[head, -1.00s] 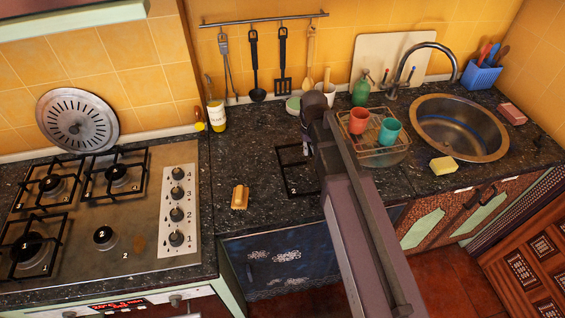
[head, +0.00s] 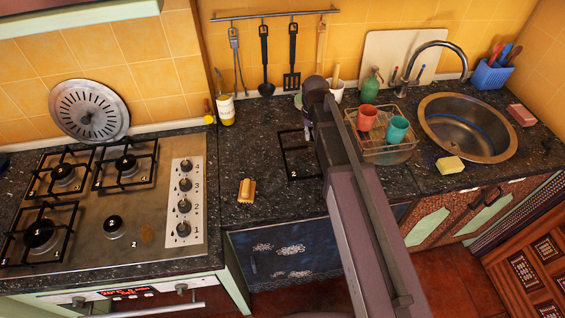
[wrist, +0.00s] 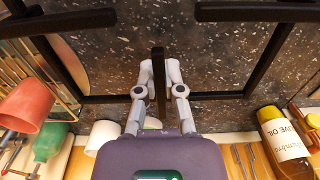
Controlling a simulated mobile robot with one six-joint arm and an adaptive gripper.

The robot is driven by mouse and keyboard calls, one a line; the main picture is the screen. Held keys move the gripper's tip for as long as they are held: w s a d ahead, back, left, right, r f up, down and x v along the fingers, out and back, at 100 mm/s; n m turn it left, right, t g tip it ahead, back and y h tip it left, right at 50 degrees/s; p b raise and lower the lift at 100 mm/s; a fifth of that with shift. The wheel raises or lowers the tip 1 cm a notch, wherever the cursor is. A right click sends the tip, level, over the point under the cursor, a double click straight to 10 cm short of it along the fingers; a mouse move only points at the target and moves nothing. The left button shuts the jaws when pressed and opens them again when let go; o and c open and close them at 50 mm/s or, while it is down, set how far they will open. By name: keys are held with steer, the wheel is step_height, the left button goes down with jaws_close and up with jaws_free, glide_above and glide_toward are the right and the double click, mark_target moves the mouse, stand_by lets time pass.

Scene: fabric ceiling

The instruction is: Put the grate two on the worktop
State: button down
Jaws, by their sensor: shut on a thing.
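Grate two (head: 283,152) is a black square metal frame marked 2. It is over the dark speckled worktop (head: 262,205) between the hob and the sink, flat and level. My arm covers its right part in the head view. In the wrist view the grate (wrist: 110,99) spreads wide, with speckled worktop showing through it. My gripper (wrist: 158,65) is shut on one short bar of the grate. In the head view my gripper is mostly hidden behind my arm. I cannot tell whether the grate touches the worktop or hangs just above it.
The hob (head: 150,190) at left has a bare burner marked 2 and several burners with grates. A brown-yellow brush or sponge (head: 246,190) lies left of the grate. The dish rack (head: 385,152) with cups is close on the right. An oil bottle (head: 226,109) stands behind.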

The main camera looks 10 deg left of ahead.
steer(key=w+a+r+p, duration=0.2)
steer(key=w+a+r, duration=0.1)
steer(key=w+a, duration=0.1)
steer(key=shift+w+a, duration=0.3)
steer(key=shift+w, duration=0.1)
steer(key=shift+f, duration=0.15)
step_height(320, 180, down, 6)
steer(key=b, duration=0.6)
steer(key=shift+f, duration=0.1)
stand_by(0.4)
steer(key=shift+f+b, duration=1.8)
steer(key=c, duration=0.8)
jaws_free()
steer(key=shift+o, duration=0.2)
